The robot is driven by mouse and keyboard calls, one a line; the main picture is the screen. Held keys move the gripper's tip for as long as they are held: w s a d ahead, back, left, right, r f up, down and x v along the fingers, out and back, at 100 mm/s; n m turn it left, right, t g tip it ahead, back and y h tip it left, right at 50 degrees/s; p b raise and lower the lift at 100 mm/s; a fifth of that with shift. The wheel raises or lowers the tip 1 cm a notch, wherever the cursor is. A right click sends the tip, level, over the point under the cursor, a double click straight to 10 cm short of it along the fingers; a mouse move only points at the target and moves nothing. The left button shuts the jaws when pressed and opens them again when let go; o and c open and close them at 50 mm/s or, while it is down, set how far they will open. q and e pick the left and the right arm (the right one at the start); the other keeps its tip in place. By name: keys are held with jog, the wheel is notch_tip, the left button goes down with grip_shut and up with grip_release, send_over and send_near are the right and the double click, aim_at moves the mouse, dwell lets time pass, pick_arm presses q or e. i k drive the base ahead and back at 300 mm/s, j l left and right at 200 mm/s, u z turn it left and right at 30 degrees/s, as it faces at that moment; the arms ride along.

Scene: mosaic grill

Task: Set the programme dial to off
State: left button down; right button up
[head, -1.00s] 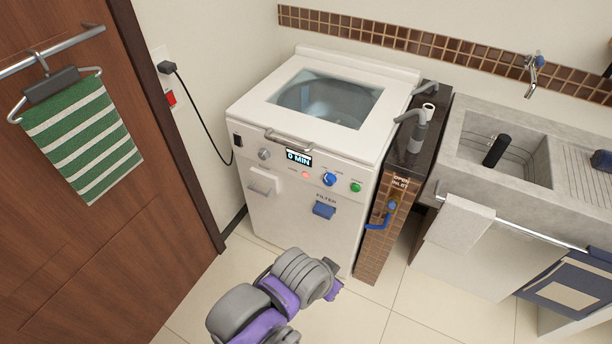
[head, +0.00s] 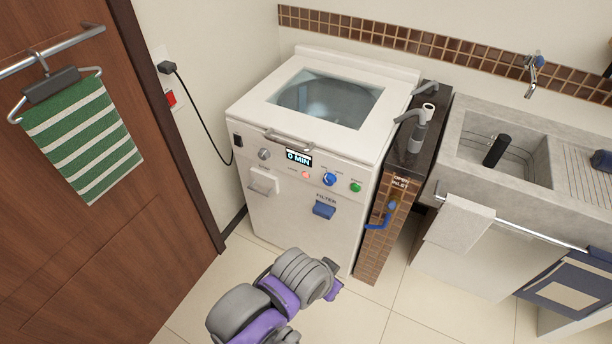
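The white top-loading washer (head: 300,222) stands against the wall, its glass lid down. Its front panel has a blue round knob (head: 329,179) with a pale mark and a grey knob (head: 264,154) further left. The small lettering is too blurred to tell which is the programme dial or where off lies. The display (head: 298,158) between them reads 0 MIN. My purple and grey arm, which I take as the left, reaches in from the bottom. Its end (head: 333,278) is low in front of the washer, apart from the knobs. The fingers cannot be made out. My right gripper is out of view.
A red-lit button (head: 305,175) and a green button (head: 355,187) flank the blue knob. A blue filter handle (head: 324,210) and a pale drawer (head: 263,182) sit below. A tiled inlet column (head: 379,235) with a blue lever stands right of the washer, before the sink (head: 505,150).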

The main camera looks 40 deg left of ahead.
aim_at(264, 154)
jog(key=u, duration=1.6)
